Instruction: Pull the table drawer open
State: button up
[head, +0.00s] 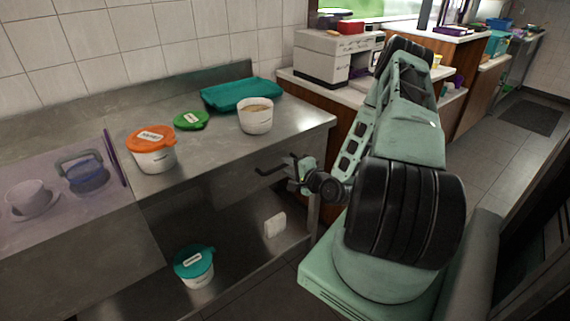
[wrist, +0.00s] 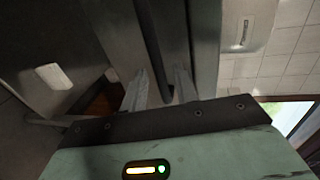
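The steel table's drawer front (head: 235,170) sits under the tabletop at its right end, and it looks closed. Its dark bar handle (head: 268,171) sticks out towards my gripper (head: 292,172). In the wrist view the handle (wrist: 149,42) runs down between the two light metal fingers of my gripper (wrist: 160,88). The fingers are apart, with the handle's end in the gap and some space showing on the right side. Whether either finger touches the handle I cannot tell.
On the tabletop (head: 100,112) stand an orange-lidded tub (head: 153,150), an open white tub (head: 256,117), a green lid (head: 191,120) and a teal tray (head: 240,94). A teal-lidded tub (head: 195,268) and a white block (head: 275,224) are on the lower shelf. Floor lies clear at right.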

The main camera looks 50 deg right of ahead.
jog(key=shift+x, duration=1.2)
grip_shut()
jog(key=shift+s, duration=0.15)
